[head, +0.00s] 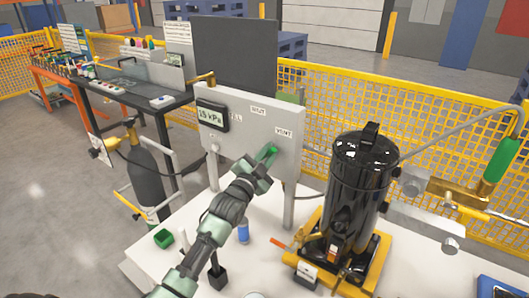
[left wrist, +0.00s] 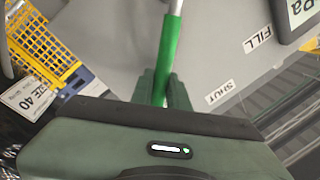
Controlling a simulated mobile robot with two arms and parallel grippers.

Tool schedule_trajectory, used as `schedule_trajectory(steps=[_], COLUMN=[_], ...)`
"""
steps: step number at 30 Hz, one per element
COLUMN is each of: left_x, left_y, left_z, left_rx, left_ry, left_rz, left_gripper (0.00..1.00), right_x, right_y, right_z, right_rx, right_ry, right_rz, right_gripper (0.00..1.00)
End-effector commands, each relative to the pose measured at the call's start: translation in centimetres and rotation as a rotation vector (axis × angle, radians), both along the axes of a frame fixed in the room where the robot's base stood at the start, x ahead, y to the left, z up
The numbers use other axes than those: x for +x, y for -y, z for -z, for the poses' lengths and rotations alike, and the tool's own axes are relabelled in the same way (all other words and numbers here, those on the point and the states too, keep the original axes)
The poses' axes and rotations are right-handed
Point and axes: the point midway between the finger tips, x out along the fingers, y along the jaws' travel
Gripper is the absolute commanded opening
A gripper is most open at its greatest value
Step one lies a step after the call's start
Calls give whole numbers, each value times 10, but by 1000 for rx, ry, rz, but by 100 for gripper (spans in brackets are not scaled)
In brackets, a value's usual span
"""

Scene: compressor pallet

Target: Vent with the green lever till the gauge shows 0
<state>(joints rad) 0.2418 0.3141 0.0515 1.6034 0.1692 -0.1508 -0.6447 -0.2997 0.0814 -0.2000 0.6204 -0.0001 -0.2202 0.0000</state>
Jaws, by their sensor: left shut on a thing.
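The gauge (head: 212,116) on the grey panel (head: 252,105) shows 15 kPa in the head view. The green lever (head: 270,153) is on the lower right of the panel, below the VENT label (head: 283,131). My left gripper (head: 262,162) is shut on the lever. In the left wrist view the green lever (left wrist: 170,50) runs down between the two fingers (left wrist: 166,92) of this gripper, which hide its lower end. The FILL label (left wrist: 257,39) and SHUT label (left wrist: 219,92) show to its right. My right gripper is not in view.
A black cylindrical vessel (head: 358,185) on a yellow base stands right of the panel. A brass fitting (head: 455,192) with a green handle (head: 503,158) is at far right.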

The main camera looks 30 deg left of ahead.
Motion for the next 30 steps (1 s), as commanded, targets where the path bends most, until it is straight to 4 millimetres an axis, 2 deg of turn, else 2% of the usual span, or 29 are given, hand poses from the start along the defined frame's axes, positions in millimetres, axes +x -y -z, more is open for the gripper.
schedule_trajectory(steps=[9,22,23,24,30], left_x=[0,0,0,0,0], left_y=[6,6,6,6,6], left_z=[7,7,7,7,7], left_rx=[81,88,87,87,87], left_ry=[4,5,5,5,5], left_rz=[1,0,1,1,0], left_gripper=[0,0,24,35,38], right_x=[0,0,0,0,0], right_y=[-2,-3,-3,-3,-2], right_z=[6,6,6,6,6], right_rx=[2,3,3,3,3], right_ry=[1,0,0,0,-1], right_rz=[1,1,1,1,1], right_gripper=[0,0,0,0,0])
